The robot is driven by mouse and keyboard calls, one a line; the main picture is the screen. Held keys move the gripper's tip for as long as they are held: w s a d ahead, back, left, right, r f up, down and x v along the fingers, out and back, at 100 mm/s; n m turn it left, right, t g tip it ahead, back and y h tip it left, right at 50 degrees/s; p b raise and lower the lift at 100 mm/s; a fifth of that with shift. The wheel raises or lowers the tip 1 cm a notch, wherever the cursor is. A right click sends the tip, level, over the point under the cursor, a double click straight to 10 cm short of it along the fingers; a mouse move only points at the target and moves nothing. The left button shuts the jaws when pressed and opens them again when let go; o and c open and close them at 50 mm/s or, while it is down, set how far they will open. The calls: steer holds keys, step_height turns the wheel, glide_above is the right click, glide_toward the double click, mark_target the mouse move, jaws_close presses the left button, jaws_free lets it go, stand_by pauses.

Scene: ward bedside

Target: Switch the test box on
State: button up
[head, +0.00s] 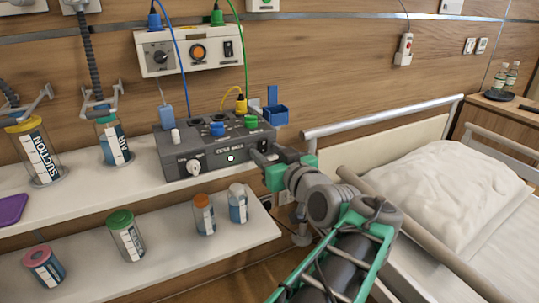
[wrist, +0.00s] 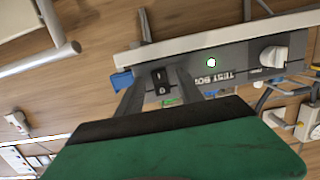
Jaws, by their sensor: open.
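The grey test box (head: 205,147) stands on the upper shelf, its label on the front panel. It also shows upside down in the wrist view (wrist: 240,62). Its front has a white knob (head: 193,167), a small pale greenish-white round light (head: 231,158) and, at the right end, a black rocker switch (wrist: 160,78). My gripper (head: 262,156) is at the right end of the front panel. In the wrist view my gripper (wrist: 159,88) is open, its two fingers on either side of the switch. I cannot tell whether they touch the panel.
A blue holder (head: 275,115) sits at the box's right rear. Cables rise to a wall unit (head: 187,50). Labelled jars stand on the upper shelf (head: 90,182) and lower shelf (head: 165,243). The bed rail (head: 380,117) and pillow (head: 420,187) are to the right.

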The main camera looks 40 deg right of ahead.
steer(key=p+v, duration=0.5)
steer(key=v, duration=0.2)
steer(key=shift+s, duration=0.35)
steer(key=shift+a+r, duration=0.1)
steer(key=shift+a, duration=0.05)
steer(key=w+a+n+g+y+p, duration=0.3)
steer(key=w+a+g+y+p, duration=0.4)
steer(key=a+p, duration=0.65)
steer(key=s+a+r+g+h+p, duration=0.1)
steer(key=s+a+r+g+p, duration=0.1)
steer(key=a+r+p, duration=0.2)
steer(key=s+a+r+g+h+p, duration=0.1)
steer(key=s+a+r+g+p, duration=0.2)
steer(key=a+p, duration=0.5)
steer(key=shift+r+g, duration=0.3)
steer(key=shift+r, duration=0.2)
